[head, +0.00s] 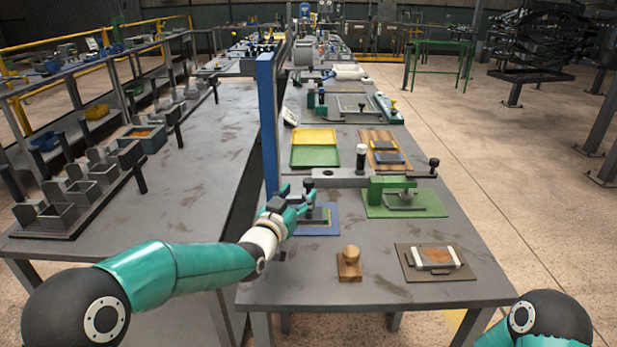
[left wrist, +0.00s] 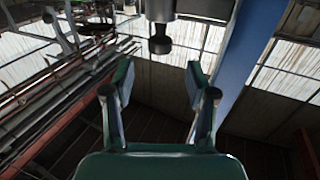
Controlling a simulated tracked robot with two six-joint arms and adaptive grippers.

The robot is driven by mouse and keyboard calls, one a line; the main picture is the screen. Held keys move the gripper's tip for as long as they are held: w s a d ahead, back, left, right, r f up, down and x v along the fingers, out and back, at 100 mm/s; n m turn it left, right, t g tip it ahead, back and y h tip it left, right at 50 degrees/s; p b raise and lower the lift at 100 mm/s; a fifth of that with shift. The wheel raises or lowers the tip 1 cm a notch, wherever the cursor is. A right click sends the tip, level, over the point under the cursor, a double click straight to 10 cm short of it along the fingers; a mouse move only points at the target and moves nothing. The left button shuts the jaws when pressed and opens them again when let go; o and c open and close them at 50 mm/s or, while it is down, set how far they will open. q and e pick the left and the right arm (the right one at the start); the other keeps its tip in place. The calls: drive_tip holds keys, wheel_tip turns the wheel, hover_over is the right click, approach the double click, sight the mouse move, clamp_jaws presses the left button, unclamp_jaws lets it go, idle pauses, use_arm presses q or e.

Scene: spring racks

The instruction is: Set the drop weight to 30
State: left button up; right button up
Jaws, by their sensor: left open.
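A tall blue post (head: 267,110) stands at the left edge of the right-hand bench; it also shows in the left wrist view (left wrist: 250,50). In the left wrist view a grey metal cylinder with a dark rounded tip (left wrist: 160,42) hangs beside the post, beyond my fingers. I take it for the drop weight. My left gripper (head: 303,198) is close to the post, above a blue-edged plate (head: 318,229). Its two fingers stand apart with nothing between them in the left wrist view (left wrist: 158,82). No scale or number 30 is readable. My right gripper is out of view.
A wooden block with a knob (head: 348,264) and a brown plate with white bars (head: 436,271) lie at the bench front. A green fixture (head: 405,203) stands right of my gripper. Yellow and green trays (head: 314,156) lie behind. The left bench (head: 190,190) has clear space.

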sight(306, 184)
use_arm(q)
drive_tip(key=shift+p+x, duration=0.7)
drive_tip(key=shift+x, duration=2.85)
drive_tip(key=shift+c, duration=0.2)
clamp_jaws()
